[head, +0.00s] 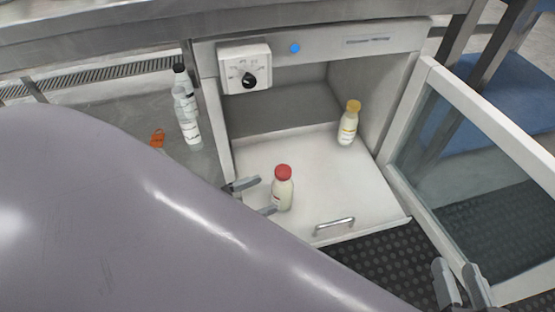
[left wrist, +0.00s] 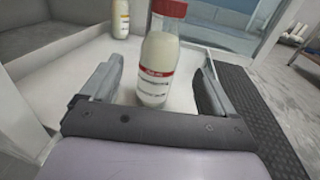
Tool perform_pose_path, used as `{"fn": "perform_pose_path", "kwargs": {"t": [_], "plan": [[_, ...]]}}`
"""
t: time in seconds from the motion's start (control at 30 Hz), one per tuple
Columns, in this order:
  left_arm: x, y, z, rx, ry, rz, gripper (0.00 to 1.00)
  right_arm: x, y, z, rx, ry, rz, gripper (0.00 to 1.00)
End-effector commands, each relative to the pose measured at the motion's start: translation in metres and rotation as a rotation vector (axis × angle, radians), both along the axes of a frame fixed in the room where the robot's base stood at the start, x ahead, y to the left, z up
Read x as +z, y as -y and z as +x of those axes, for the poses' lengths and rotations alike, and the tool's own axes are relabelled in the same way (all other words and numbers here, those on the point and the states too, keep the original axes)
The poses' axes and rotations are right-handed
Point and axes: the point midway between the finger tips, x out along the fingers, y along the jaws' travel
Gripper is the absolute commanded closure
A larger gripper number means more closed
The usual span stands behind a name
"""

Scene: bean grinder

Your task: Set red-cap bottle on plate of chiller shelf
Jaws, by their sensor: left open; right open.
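The red-cap bottle (head: 283,188) stands upright on the white pull-out plate (head: 345,205) of the chiller (head: 310,85), left of the plate's middle. My left gripper (head: 256,196) is open just beside it. In the left wrist view the same red-cap bottle (left wrist: 158,62) stands between or just beyond the open fingers of the left gripper (left wrist: 160,85); I cannot tell if they touch it. My right gripper (head: 458,275) is open and empty at the lower right, near the open glass door, away from the bottle.
A yellow-cap bottle (head: 348,123) stands at the back right of the plate. The glass door (head: 470,170) is open to the right. The plate has a metal handle (head: 334,226) at its front. Clear bottles (head: 187,115) stand left of the chiller. My large arm link covers the lower left.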

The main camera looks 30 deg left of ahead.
Motion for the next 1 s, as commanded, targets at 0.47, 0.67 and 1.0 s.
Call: {"fn": "perform_pose_path", "kwargs": {"t": [0.47, 0.67, 1.0], "plan": [[0.000, -0.018, -0.030, -0.001, 0.001, 0.000, 0.12, -0.001, -0.004, 0.004, 0.006, -0.030, 0.022, 0.57], [0.000, -0.018, -0.030, 0.000, 0.001, -0.001, 0.12, -0.001, -0.004, 0.004, 0.006, -0.028, 0.023, 0.57], [0.011, -0.018, -0.030, 0.000, 0.001, -0.001, 0.12, 0.008, -0.002, 0.003, -0.002, -0.031, 0.022, 0.57]]}}
